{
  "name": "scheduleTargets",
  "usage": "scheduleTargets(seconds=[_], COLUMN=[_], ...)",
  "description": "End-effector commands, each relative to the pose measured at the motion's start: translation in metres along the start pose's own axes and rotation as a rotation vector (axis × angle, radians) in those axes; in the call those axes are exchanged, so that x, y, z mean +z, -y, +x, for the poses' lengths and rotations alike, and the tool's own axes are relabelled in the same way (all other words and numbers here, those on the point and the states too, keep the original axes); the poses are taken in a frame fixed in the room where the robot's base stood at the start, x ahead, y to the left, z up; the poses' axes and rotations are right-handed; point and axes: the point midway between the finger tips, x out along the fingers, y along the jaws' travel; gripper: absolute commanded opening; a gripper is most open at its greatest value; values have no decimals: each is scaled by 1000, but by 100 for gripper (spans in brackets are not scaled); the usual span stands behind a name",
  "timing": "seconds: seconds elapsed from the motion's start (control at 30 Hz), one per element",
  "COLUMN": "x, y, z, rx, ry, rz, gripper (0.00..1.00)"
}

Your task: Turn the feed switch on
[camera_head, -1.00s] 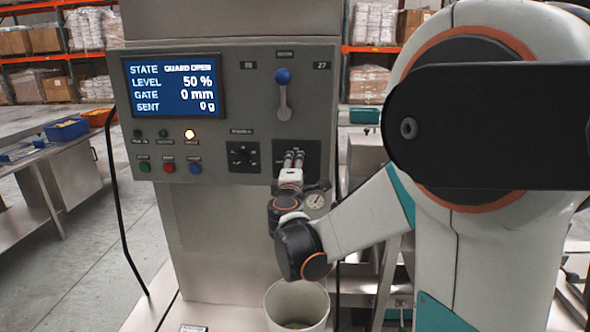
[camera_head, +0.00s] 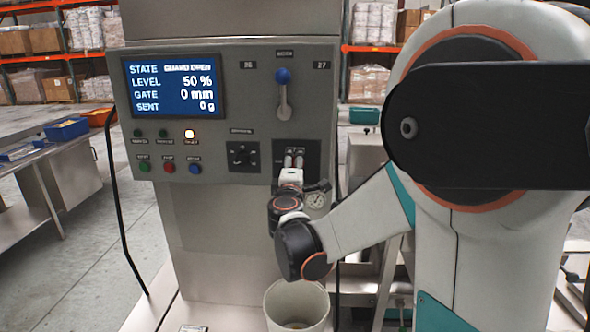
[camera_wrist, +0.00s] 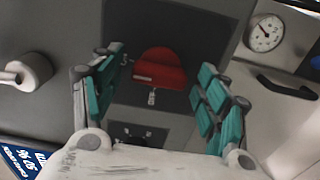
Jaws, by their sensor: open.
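In the wrist view a red cap or cover (camera_wrist: 160,70) with a small metal toggle (camera_wrist: 152,97) beside it sits on a dark plate (camera_wrist: 195,30) of the machine panel. My gripper (camera_wrist: 157,68) is open, with one teal-padded finger on each side of the red part and nothing held. Contact with the switch cannot be told. In the head view my gripper (camera_head: 294,157) is in front of the dark plate (camera_head: 312,148) at the panel's lower right and hides most of the switch. The screen (camera_head: 174,85) shows guard open, level 50 %, gate 0 mm, sent 0 g.
A blue-knobbed lever (camera_head: 283,95) is above the plate, a dark selector plate (camera_head: 243,156) to its left, and a gauge (camera_head: 316,200) below right. A white bucket (camera_head: 297,303) stands under my arm.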

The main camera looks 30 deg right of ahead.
Motion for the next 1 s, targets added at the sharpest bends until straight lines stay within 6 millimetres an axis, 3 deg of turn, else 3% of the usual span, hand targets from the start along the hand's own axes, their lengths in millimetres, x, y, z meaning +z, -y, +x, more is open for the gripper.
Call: scheduleTargets(seconds=[0.23,0.7,1.0], x=[-1,-1,1], y=[0,0,0], z=[-18,-105,-122], rx=[0,0,0], ry=[-2,-2,0], rz=[0,0,0], gripper=[68,68,68])
